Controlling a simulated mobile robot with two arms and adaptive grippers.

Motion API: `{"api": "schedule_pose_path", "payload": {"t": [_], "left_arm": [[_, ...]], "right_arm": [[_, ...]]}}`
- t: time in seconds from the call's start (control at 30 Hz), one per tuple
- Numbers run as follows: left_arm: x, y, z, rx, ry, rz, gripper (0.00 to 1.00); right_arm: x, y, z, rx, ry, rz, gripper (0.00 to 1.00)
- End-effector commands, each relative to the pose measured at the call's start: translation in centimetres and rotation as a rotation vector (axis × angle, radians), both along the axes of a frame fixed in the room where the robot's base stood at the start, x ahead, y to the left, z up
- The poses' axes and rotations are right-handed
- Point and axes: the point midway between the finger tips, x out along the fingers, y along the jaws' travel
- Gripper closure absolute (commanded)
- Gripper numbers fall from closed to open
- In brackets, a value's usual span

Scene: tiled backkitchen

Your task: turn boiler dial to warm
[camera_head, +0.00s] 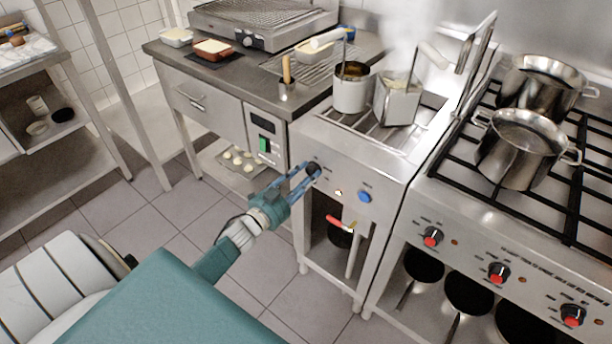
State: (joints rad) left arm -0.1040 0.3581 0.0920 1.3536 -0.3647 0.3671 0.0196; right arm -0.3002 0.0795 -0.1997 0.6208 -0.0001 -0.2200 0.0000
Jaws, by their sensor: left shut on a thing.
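The boiler (381,156) is a steel unit between the counter and the stove, with two steaming baskets in its top. Its black dial (313,169) sits at the upper left of the front panel. My left gripper (306,171) reaches in from the lower left and is shut on the dial, with its blue fingers on either side. The fingers partly cover the dial, and I cannot read its pointer. My right gripper is not in view.
A red-handled valve (341,222) hangs below the panel. The stove (480,240) at right carries two steel pots (520,147) and has red-black knobs (432,237). The counter (225,83) with a green-switched panel (264,145) is at left. Tiled floor is open between the units.

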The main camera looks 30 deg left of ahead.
Motion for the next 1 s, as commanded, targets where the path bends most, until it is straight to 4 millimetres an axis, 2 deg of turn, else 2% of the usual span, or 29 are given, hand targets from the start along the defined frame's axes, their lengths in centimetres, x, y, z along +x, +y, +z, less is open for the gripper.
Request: {"api": "schedule_pose_path", "payload": {"t": [0.27,1.0], "left_arm": [[-0.1,0.1,-0.1,-0.153,0.019,0.003,0.94],[-0.2,0.0,-0.4,-0.808,0.073,0.005,0.94]], "right_arm": [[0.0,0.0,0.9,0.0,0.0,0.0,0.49],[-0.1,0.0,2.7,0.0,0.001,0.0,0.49]]}}
